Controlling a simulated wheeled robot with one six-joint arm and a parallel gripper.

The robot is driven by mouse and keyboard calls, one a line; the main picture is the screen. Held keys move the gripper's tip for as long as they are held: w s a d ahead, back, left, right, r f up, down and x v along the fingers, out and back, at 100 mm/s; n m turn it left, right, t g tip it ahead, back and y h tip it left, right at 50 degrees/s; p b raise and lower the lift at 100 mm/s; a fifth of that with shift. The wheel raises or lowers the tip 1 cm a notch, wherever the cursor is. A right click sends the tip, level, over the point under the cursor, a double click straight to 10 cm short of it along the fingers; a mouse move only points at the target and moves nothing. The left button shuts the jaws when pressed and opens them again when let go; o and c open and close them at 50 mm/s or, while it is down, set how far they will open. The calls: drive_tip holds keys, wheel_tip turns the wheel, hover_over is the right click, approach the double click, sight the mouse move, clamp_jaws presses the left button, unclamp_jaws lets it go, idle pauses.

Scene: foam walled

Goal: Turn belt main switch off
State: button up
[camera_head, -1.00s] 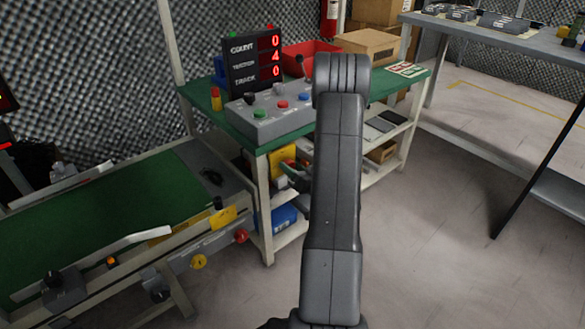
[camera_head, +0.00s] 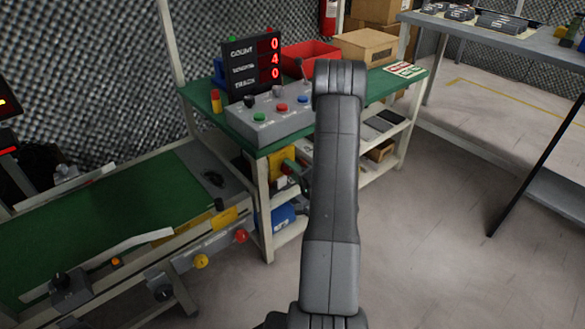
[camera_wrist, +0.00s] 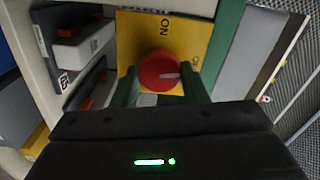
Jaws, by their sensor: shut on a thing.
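The belt main switch has a red round knob (camera_wrist: 160,70) on a yellow plate (camera_wrist: 140,35) in the wrist view. The plate carries a turned "ON" mark above the knob and another mark, partly hidden, to its right. A pale pointer line on the knob lies roughly sideways, toward the right. My gripper (camera_wrist: 160,88) has its green fingers on either side of the knob and is shut on it. In the head view the yellow plate (camera_head: 280,160) shows below the green bench top, and my arm hides much of the area to its right.
A grey control box (camera_head: 270,115) with coloured buttons and a counter display (camera_head: 250,62) stand on the green bench. The conveyor (camera_head: 110,215) with its side knobs lies to the left. Shelves (camera_head: 375,130) are under the bench.

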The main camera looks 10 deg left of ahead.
drive_tip(key=shift+m+p, duration=0.4)
drive_tip(key=shift+m, duration=0.7)
drive_tip(key=shift+f, duration=0.1)
drive_tip(key=o, duration=1)
drive_tip(key=shift+c, duration=0.2)
drive_tip(key=shift+d, duration=0.1)
drive_tip(key=p+v, duration=0.2)
drive_tip(key=v, duration=1.1)
drive_tip(key=shift+s+d, duration=0.25)
drive_tip(key=shift+a, duration=0.1)
drive_tip(key=b+x, duration=0.2)
drive_tip(key=x, duration=1.1)
drive_tip(key=shift+w+a, duration=0.25)
